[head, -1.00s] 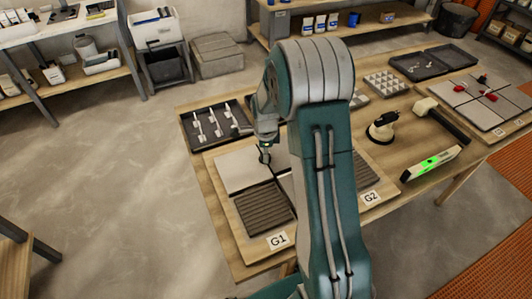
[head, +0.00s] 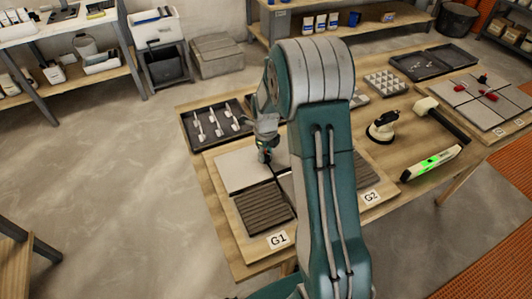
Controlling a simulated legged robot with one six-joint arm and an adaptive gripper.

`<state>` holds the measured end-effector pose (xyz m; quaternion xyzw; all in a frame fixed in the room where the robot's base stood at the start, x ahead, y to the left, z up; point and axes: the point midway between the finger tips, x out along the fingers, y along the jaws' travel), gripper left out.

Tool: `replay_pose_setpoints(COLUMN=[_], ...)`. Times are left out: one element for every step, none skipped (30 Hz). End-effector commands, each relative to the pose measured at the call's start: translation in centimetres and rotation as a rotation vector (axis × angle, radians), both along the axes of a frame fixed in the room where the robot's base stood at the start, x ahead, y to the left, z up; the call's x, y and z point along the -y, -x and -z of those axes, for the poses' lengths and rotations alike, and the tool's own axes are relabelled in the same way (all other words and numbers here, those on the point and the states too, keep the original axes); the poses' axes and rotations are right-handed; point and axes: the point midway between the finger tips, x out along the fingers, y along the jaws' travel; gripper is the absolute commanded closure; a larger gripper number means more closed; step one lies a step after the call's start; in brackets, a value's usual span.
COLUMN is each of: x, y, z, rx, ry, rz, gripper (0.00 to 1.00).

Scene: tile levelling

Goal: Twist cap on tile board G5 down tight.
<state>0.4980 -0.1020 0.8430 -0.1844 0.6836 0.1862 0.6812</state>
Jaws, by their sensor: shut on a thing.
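A tile board (head: 228,225) lies on the near part of the wooden table, with pale and dark ribbed tiles and tags G1 (head: 278,240) and G2 (head: 370,197). I read no G5 tag in this view. My gripper (head: 265,156) points down over the board, at the inner edge of the pale tile (head: 235,172), near the joint between tiles. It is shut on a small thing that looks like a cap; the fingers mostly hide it. My arm hides the middle and right of the board.
A dark tray (head: 190,140) with several white clips sits behind the board. A suction cup (head: 382,128), a mallet (head: 440,118) and a green-lit level (head: 432,162) lie to the right. Another tile board (head: 470,97) with red caps is at the far right.

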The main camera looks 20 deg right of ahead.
Motion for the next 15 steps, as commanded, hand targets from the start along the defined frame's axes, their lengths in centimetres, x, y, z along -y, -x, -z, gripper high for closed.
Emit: replay_pose_setpoints(x=[-0.13,-0.11,-0.11,-0.1,-0.1,-0.1,-0.09,-0.09,-0.09,-0.09,-0.08,-0.08,-0.07,-0.08,-0.07], y=[-0.22,-0.23,-0.25,-0.25,-0.27,-0.28,-0.28,-0.29,-0.31,-0.31,-0.32,-0.34,-0.34,-0.35,-0.35], z=[-0.03,-0.03,-0.04,-0.04,-0.05,-0.05,-0.06,-0.07,-0.07,-0.08,-0.09,-0.09,-0.1,-0.11,-0.11], rx=[0.007,0.007,0.008,0.008,0.008,0.008,0.009,0.009,0.009,0.009,0.01,0.01,0.01,0.011,0.011], ry=[0.0,0.0,-0.001,-0.001,0.0,0.0,-0.001,-0.001,0.0,0.0,0.0,0.0,0.0,0.001,0.001], rz=[0.004,0.006,0.008,0.009,0.01,0.011,0.011,0.011,0.01,0.01,0.01,0.01,0.01,0.01,0.01], gripper=[1.0,1.0,1.0,1.0,1.0,1.0,1.0,1.0,1.0,1.0,1.0,1.0,1.0,0.51,0.34])
